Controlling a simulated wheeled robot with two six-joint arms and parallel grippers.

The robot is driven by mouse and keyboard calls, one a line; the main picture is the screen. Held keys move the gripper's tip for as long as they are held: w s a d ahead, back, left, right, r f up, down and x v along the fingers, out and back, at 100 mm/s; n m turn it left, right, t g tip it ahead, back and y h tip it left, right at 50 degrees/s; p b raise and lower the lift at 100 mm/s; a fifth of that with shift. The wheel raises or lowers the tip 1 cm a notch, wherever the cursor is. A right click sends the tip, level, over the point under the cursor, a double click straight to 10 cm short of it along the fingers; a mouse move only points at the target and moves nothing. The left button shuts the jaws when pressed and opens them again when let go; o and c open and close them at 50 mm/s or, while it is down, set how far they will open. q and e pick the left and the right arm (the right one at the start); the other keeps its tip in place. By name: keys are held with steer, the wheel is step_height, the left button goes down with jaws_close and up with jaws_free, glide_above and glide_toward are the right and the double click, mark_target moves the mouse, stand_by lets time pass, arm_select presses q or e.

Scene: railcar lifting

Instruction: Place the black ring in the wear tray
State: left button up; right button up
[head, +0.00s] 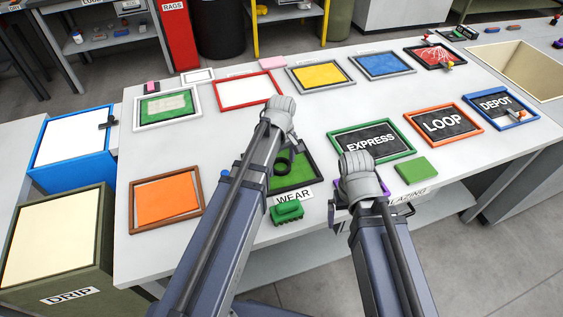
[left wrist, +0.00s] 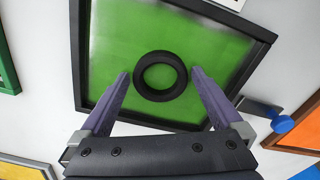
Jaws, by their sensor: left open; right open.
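The black ring (left wrist: 139,78) lies flat on the green floor of the black-framed wear tray (left wrist: 204,8) in the left wrist view. My left gripper (left wrist: 159,73) is open above the tray, with its purple fingers apart on either side of the ring and not closed on it. In the head view the ring (head: 284,165) shows beside my left forearm, which hides part of the wear tray (head: 318,178). The WEAR label is at the tray's near edge. My right gripper (head: 358,172) is open over the glazing tray, its fingers mostly hidden by its wrist.
A green brick-like block (head: 287,211) stands in front of the WEAR label. An orange tray (head: 167,200) is to the left. The express tray (head: 371,141) and a green block (head: 416,170) are to the right. Framed trays line the back of the table.

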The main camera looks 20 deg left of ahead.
mark_target(282, 165)
arm_select(q)
steer(key=shift+r, duration=0.15)
step_height(282, 165, up, 12)
steer(key=p, duration=1.2)
step_height(282, 165, down, 12)
steer(key=b, duration=1.2)
